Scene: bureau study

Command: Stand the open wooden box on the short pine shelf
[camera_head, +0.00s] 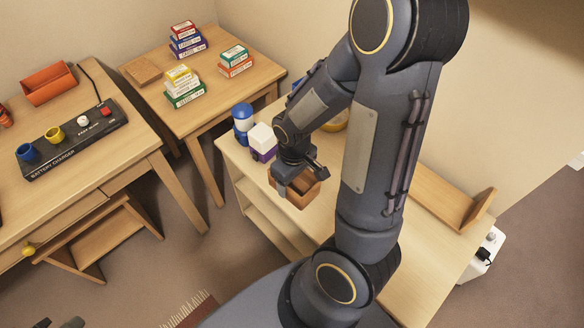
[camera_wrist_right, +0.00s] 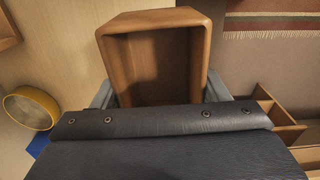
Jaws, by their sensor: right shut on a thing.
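The open wooden box (camera_head: 300,194) is brown and hangs in my right gripper (camera_head: 298,176), above the left part of a long pale wooden top. The wrist view shows the box (camera_wrist_right: 155,18) between the two fingers, its hollow side facing the camera. The pale wooden unit (camera_head: 232,160) has open compartments below its top; I take it for the short pine shelf. My right arm hides much of its top. Two dark tips at the bottom left edge appear to be my left gripper (camera_head: 58,323); their state is unclear.
A blue jar (camera_head: 242,118) and a white-and-purple block (camera_head: 262,140) stand close left of the box. A yellow round thing (camera_wrist_right: 30,108) is also near. An L-shaped wooden rack (camera_head: 460,205) lies at the right end. A table (camera_head: 215,95) with card boxes stands behind.

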